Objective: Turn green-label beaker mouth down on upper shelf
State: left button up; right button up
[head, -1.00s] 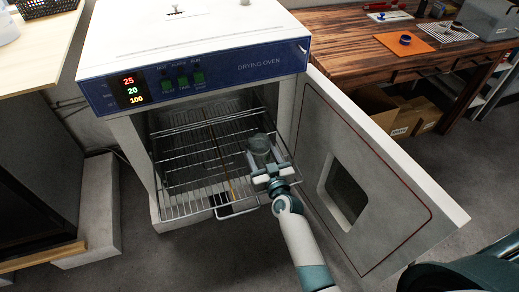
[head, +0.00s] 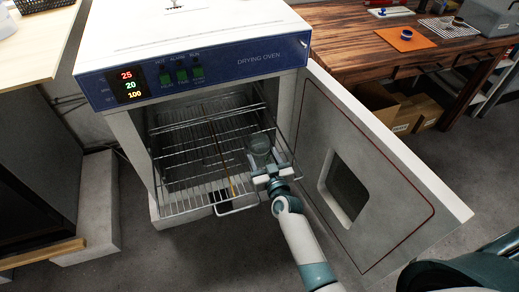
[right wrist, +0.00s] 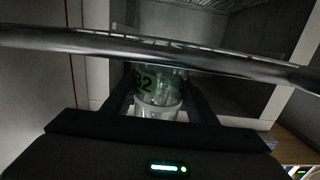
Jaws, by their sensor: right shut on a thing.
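A clear glass beaker (head: 260,145) is in the right front part of the drying oven opening, at the wire shelves. In the right wrist view the beaker (right wrist: 157,86) shows a green label with dark characters. My right gripper (head: 266,168) is shut on it, one finger on each side. I cannot tell surely which way its mouth points, or whether it touches a shelf. The upper wire shelf (head: 185,128) is inside the oven, and a lower shelf (head: 175,206) sticks out at the front. My left gripper is not in view.
The oven door (head: 385,170) stands open on the right, close beside my right arm. A metal bar (right wrist: 230,66) crosses in front of the beaker in the right wrist view. A wooden bench (head: 345,40) stands behind right. The left part of the shelves is clear.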

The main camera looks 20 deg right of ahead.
jog(key=shift+f, duration=0.15)
dwell(0.5)
jog(key=shift+f, duration=0.15)
jog(key=o, duration=1.2)
jog(key=shift+c, duration=0.2)
